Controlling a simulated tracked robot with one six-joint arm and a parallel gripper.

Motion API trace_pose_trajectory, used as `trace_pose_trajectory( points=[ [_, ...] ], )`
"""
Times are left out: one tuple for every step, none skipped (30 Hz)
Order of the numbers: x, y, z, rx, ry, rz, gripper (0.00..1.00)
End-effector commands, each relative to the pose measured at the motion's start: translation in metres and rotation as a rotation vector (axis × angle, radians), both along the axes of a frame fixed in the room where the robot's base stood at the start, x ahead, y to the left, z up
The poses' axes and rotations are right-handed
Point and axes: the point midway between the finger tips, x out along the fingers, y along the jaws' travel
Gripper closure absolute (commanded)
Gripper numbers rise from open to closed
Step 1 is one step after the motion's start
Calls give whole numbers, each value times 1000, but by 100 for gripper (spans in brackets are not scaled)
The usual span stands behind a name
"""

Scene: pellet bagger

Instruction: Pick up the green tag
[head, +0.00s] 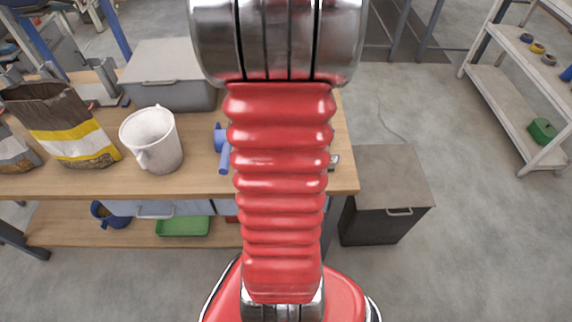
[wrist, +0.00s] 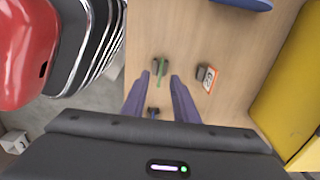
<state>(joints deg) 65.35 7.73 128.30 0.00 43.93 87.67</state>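The green tag (wrist: 159,74) shows in the wrist view as a thin green strip hanging from or lying by a small dark block on the wooden tabletop. My gripper (wrist: 158,79) is open, with its two purple fingers on either side of the tag in the picture. I cannot tell how high the fingertips are above the table, and no contact shows. A white tag with an orange edge (wrist: 211,80) sits by another dark block to the right. In the head view my arm hides the gripper and the green tag.
A yellow object (wrist: 288,105) fills the right of the wrist view. On the bench (head: 205,184) stand a white pitcher (head: 152,140), a yellow-banded bag (head: 65,130) and a grey box (head: 170,75). A blue item (head: 223,150) lies near my arm. A dark cabinet (head: 385,190) stands right of the bench.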

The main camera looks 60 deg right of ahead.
Motion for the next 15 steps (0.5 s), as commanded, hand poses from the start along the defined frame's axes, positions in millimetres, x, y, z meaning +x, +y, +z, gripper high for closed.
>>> trace_pose_trajectory(
  points=[
    [0,0,-4,3,1,0,73],
    [-1,0,-7,3,1,0,73],
    [-1,0,-11,4,2,0,73],
    [-1,1,-15,4,2,0,73],
    [-1,0,-19,4,2,0,73],
    [-2,0,-24,4,2,0,73],
    [-2,0,-28,4,2,0,73],
    [-2,0,-32,4,2,0,73],
    [-2,0,-37,4,2,0,73],
    [-2,0,-40,4,2,0,73],
    [-1,-1,-43,3,1,0,73],
    [-1,-1,-46,3,1,0,73],
    [-1,-1,-47,3,1,0,73],
    [-1,-1,-48,2,1,0,73],
    [-1,-1,-49,2,1,0,73]
  ],
)
